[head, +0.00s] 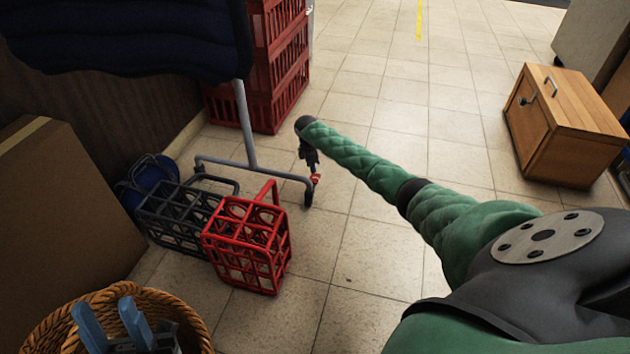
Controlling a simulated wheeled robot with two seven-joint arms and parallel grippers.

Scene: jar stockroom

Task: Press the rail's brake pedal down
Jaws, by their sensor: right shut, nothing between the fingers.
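The rail (246,125) is a grey metal stand with a post and a low foot bar, with dark navy padded clothing hanging above. Its small red brake pedal (316,179) is at the right end of the foot, just above a dark caster. My right gripper (313,168) is dark, points down and is shut and empty. Its tips are right at the pedal and partly cover it; I cannot tell whether they touch, or how far down the pedal is.
A red bottle crate (247,243) and a dark crate (180,218) stand just in front of the rail's foot. Stacked red crates (278,60) are behind it. A cardboard box (62,215) and the wicker basket (200,325) are left. A wooden cabinet (568,125) is right; the middle floor is clear.

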